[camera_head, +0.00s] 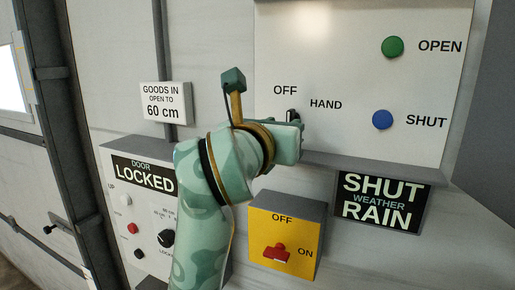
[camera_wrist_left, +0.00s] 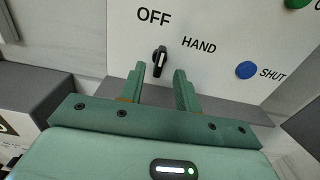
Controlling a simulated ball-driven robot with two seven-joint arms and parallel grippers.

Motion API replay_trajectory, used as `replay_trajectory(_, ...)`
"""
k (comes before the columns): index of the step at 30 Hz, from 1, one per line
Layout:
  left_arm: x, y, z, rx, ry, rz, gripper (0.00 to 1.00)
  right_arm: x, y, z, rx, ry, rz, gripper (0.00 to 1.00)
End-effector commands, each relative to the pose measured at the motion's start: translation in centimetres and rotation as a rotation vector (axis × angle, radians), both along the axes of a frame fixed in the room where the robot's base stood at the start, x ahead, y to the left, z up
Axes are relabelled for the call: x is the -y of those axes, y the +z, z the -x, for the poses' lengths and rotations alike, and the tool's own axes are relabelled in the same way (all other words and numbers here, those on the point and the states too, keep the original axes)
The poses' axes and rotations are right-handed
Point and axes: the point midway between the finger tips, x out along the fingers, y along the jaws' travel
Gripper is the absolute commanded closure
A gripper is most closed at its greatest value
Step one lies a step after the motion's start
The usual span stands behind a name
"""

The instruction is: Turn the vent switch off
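A black rotary knob (camera_head: 291,116) with a pale pointer line sits on a white panel (camera_head: 345,60), between the labels OFF and HAND. In the left wrist view the knob (camera_wrist_left: 159,61) looks roughly upright, OFF above it and HAND to its right. I cannot tell exactly which label it points to. No word "vent" is readable. My left gripper (camera_wrist_left: 160,71) is open, its two fingers apart, with the knob just beyond and between the fingertips in the picture. Contact does not show. In the head view my left wrist partly covers the knob's surroundings. My right gripper is not in view.
A green OPEN button (camera_head: 392,47) and a blue SHUT button (camera_head: 382,119) are on the panel's right side. Below is a yellow box (camera_head: 300,232) with a red OFF/ON switch (camera_head: 276,253). A DOOR LOCKED control box (camera_head: 118,190) stands left of my arm.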

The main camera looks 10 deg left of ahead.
Motion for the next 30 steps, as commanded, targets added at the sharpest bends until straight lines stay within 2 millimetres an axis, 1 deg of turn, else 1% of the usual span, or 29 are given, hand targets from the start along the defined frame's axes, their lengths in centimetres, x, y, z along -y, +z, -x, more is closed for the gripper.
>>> replay_trajectory(1, -0.4, -0.3, 1.3, 0.005, -0.002, 0.004, 0.67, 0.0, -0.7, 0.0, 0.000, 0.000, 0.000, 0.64)
replay_trajectory(6, -1.9, -0.1, 5.9, 0.008, -0.001, 0.002, 0.67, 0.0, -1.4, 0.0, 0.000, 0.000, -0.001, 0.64)
replay_trajectory(9, -2.7, 0.0, 8.1, 0.006, 0.000, 0.001, 0.67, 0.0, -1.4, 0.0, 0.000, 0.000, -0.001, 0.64)
replay_trajectory(13, -3.3, 0.2, 10.2, 0.005, 0.000, 0.000, 0.67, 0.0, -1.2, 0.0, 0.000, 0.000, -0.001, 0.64)
replay_trajectory(16, -3.6, 0.1, 11.0, 0.003, 0.000, 0.000, 0.67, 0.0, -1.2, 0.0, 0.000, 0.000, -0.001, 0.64)
replay_trajectory(20, -3.7, 0.0, 11.4, 0.001, -0.001, 0.000, 0.67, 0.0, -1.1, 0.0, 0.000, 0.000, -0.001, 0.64)
replay_trajectory(27, -3.7, 0.0, 11.4, 0.001, 0.000, 0.001, 0.67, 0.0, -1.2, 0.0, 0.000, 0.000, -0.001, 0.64)
replay_trajectory(29, -4.1, 0.0, 11.1, 0.008, 0.021, 0.003, 0.67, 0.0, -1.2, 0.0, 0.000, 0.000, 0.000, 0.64)
replay_trajectory(30, -4.9, 0.0, 10.8, 0.022, 0.057, 0.005, 0.67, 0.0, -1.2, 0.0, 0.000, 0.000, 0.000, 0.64)
